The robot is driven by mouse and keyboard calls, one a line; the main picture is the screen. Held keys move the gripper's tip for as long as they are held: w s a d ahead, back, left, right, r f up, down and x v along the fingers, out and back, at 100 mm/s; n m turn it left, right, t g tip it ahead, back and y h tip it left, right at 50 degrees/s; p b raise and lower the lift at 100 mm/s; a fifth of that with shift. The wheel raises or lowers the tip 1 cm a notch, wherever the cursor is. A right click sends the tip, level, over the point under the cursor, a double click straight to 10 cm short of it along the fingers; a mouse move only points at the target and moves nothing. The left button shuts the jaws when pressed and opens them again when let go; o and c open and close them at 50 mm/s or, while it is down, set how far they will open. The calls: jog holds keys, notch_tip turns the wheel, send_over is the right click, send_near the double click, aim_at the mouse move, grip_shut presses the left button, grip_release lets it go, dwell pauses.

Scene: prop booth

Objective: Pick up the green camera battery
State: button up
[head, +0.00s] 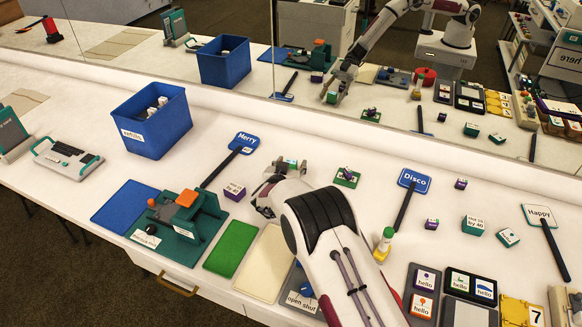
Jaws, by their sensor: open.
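A small green block with a blue part (292,163), perhaps the green camera battery, shows just beyond my gripper, partly hidden by it. My gripper (275,184) is open, low over the table's middle, with its fingers close to this block. I cannot tell whether they touch it. Other similar blocks are a teal box labelled "hot to 40" (473,225) and a small teal box (508,237) to the right. A purple box labelled "hot to 40" (234,191) sits just left of my gripper.
A blue bin labelled "refills" (152,122) stands at the back left. A green clamp-like device (190,218), a green mat (230,249) and a cream mat (263,262) lie nearer. Signs "Merry" (246,142) and "Disco" (414,181) flank the gripper. A mirror (300,110) runs behind.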

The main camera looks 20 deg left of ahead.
aim_at(291, 162)
dwell(0.4)
jog(key=c, duration=1.2)
jog(key=shift+c, duration=0.2)
jog(key=shift+r, duration=0.2)
jog(key=shift+r, duration=4.8)
